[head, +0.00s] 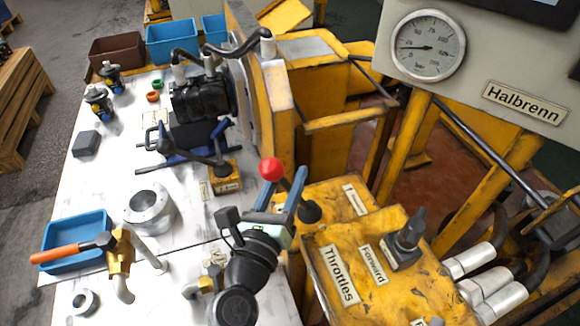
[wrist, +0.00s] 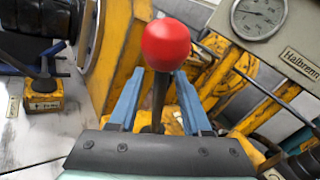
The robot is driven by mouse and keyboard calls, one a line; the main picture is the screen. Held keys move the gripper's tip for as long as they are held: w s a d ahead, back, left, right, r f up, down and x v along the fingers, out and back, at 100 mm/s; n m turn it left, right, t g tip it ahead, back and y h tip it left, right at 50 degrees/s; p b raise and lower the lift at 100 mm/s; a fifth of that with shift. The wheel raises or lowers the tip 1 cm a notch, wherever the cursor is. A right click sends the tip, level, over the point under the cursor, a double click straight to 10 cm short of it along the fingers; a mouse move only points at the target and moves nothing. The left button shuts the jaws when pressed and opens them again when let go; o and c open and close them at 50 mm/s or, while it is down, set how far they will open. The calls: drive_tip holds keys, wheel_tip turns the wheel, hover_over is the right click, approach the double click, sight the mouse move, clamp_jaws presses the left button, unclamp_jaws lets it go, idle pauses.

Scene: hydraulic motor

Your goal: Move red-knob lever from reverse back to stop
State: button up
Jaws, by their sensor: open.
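The red-knob lever (head: 270,168) rises from a black boot (head: 311,210) on the yellow control console and leans to the left in the head view. My gripper (head: 282,182) is open, with its two blue fingers around the lever. In the wrist view the red knob (wrist: 166,44) stands above and beyond the fingertips. The dark shaft (wrist: 158,98) runs down between the fingers of my gripper (wrist: 158,76), with visible gaps on both sides. The lower end of the lever is hidden in the wrist view by my gripper body.
A smaller black lever on a yellow block (head: 226,180) is to the left. A pressure gauge (head: 428,45) hangs above. The white table (head: 95,190) holds tools and parts.

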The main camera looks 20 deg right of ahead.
drive_tip(key=shift+x, duration=1.2)
clamp_jaws()
idle(0.6)
